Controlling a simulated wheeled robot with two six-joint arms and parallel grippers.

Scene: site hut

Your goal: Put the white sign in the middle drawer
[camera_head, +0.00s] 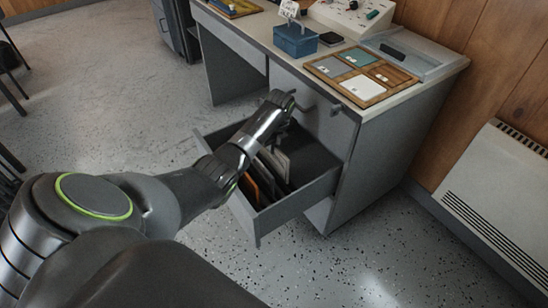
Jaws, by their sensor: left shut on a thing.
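My left gripper (284,121) reaches over the open drawer, close to the drawer front above it. It is shut, with its fingers partly hidden by my own wrist. A pale upright panel, which looks like the white sign (281,161), stands below the gripper inside the drawer; their exact contact is hard to see. The open drawer (316,187) appears to be the middle drawer, between a shut drawer above and a front below. An orange-edged panel (263,181) and dark panels stand upright in it too. My right gripper is not in view.
The desk top holds a blue box (295,41) with a small lettered card, a wooden tray (327,69) of coloured plates and a control panel (350,16). The upper drawer's handle (335,109) sticks out near my gripper. A white heater (503,185) is at right. The floor in front is clear.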

